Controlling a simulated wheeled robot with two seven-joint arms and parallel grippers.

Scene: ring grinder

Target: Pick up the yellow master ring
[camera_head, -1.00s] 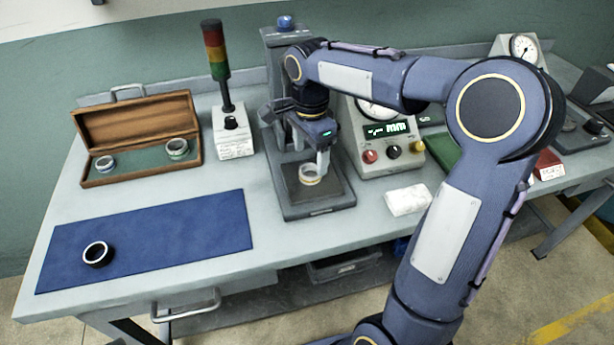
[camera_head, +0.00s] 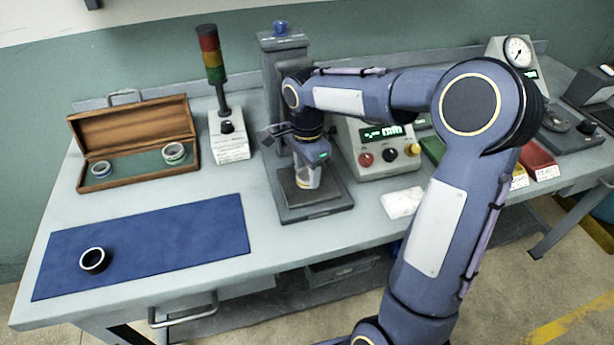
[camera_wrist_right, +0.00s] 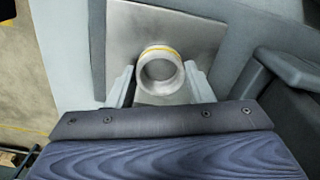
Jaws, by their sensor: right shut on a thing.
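The yellow master ring (camera_wrist_right: 160,70) is a silver ring with a yellow band, on or just above the grey metal plate of the gauge stand (camera_head: 318,208). In the head view the ring (camera_head: 306,178) shows partly below my gripper. My right gripper (camera_wrist_right: 160,88) has a finger on each side of the ring and is shut on it. The same gripper (camera_head: 308,172) points down over the stand's plate in the head view. I cannot tell whether the ring touches the plate. My left gripper is not in view.
The stand's column (camera_head: 284,75) rises close behind my gripper. A gauge box (camera_head: 380,150) with knobs stands to the right, a signal lamp (camera_head: 230,135) to the left. An open wooden case (camera_head: 138,180) holds two rings. A black ring (camera_head: 94,260) lies on the blue mat (camera_head: 190,235).

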